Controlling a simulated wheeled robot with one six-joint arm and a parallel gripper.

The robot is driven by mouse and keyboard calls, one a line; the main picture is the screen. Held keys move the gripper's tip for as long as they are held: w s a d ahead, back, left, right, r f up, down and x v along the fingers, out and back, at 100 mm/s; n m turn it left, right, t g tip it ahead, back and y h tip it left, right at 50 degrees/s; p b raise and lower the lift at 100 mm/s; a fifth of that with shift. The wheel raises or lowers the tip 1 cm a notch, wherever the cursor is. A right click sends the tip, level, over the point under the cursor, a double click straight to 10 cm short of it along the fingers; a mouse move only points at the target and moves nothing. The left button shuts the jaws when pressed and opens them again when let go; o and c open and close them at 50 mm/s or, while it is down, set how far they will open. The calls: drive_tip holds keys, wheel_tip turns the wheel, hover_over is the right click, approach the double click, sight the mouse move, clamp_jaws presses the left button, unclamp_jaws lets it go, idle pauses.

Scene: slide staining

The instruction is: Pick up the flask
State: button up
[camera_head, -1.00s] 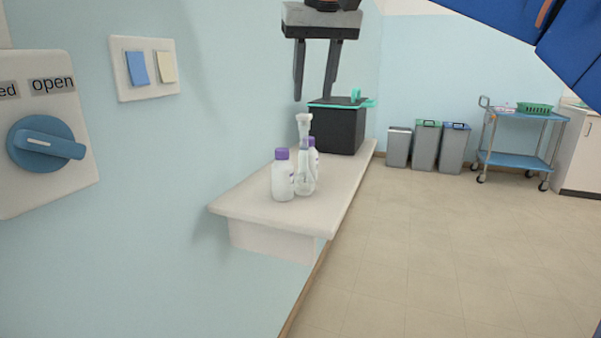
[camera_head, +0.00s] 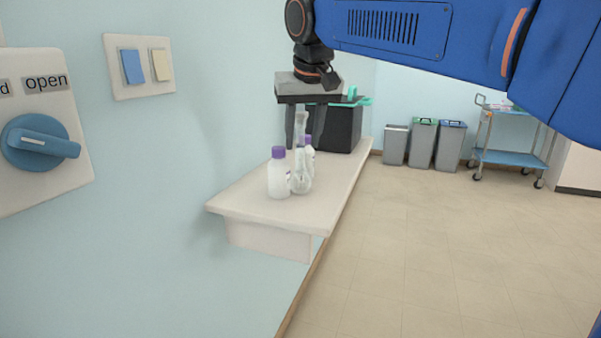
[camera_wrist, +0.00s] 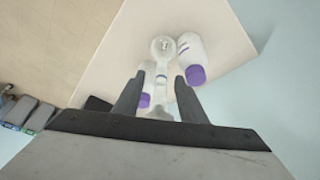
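The flask (camera_head: 301,176) is clear glass with a round bottom and a long neck, upright on the wall shelf near its front end. In the wrist view the flask (camera_wrist: 163,52) shows between the fingers, its neck toward my gripper. My gripper (camera_head: 303,145) is open and has come down behind the flask's neck in the head view. In the wrist view my gripper (camera_wrist: 158,82) has its two fingers apart, on either side of the neck, with a gap at each side. I cannot tell whether a finger touches it.
A white bottle with a purple cap (camera_head: 278,174) stands just left of the flask; another purple-capped bottle (camera_head: 308,144) stands close behind. A black box (camera_head: 342,128) with teal parts sits farther back on the shelf (camera_head: 265,220). The wall is at the left.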

sight(302, 143)
drive_tip(key=x, duration=0.4)
drive_tip(key=shift+a+f, duration=0.1)
drive_tip(key=shift+f, duration=0.2)
drive_tip(key=shift+s, duration=0.1)
drive_tip(key=shift+r, duration=0.1)
clamp_jaws()
